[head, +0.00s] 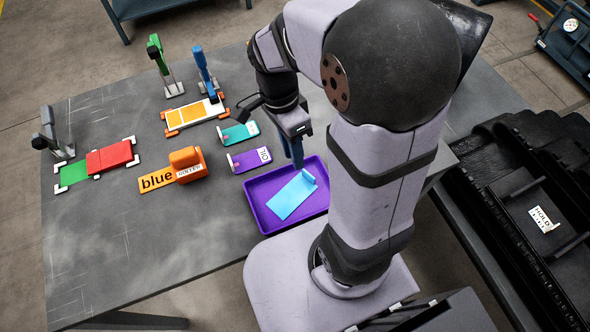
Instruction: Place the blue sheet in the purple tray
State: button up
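The light blue sheet (291,197) lies inside the purple tray (262,218), slanted across its floor. A small raised tab shows at its upper right end. My gripper (298,164) points down at the tray's far edge, just above and behind the sheet's tab end. Its blue fingers overlap in this view, so the gap between them cannot be seen. The sheet appears apart from the fingertips. My arm stands in front of the tray's right side.
Left of the tray lie a purple card (250,160), a teal card (239,133) and an orange "blue" holder (172,176). Farther off are a yellow-orange plate (194,113), a red-and-green plate (97,164) and upright clamps (206,72). The table's front left is clear.

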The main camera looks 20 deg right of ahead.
jog(key=s+f+n, duration=0.1)
jog(key=n, duration=0.4)
jog(key=s+n+t, duration=0.1)
jog(key=n, duration=0.5)
jog(key=s+a+f+n+t, duration=0.1)
jog(key=n, duration=0.4)
jog(key=shift+s+a+f+n+y, duration=0.1)
jog(key=shift+s+f+n+y, duration=0.2)
jog(key=shift+s+y, duration=0.1)
